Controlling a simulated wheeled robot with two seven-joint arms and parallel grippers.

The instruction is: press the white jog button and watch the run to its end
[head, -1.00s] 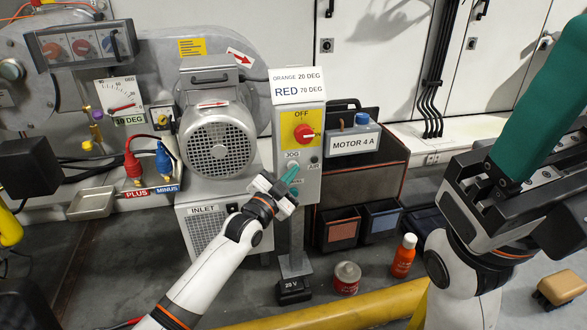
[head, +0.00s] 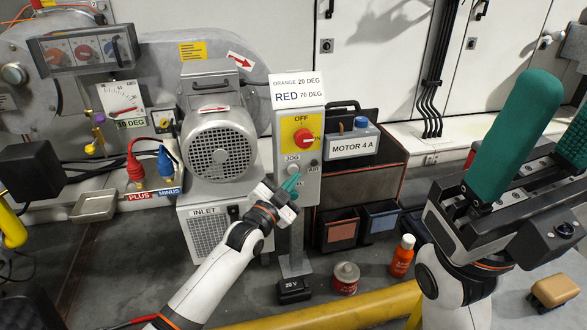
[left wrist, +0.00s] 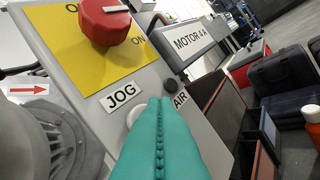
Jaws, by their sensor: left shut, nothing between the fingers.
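The white jog button (head: 293,169) sits under the JOG label on the grey control post (head: 283,140). My left gripper (head: 292,182) is shut and empty, its green fingertips at the button's lower edge. In the left wrist view the green fingers (left wrist: 163,135) cover part of the button (left wrist: 134,114); I cannot tell whether they touch or press it. The red rotary switch (head: 304,136) is above it on a yellow plate. The motor (head: 219,150) stands to the left. The gauge (head: 121,101) shows a red needle. My right gripper (head: 550,110) is open and empty at the right.
A black AIR knob (left wrist: 171,86) is close beside the fingers. A case marked MOTOR 4 A (head: 352,143) stands right of the post. A yellow rail (head: 330,311) crosses the front.

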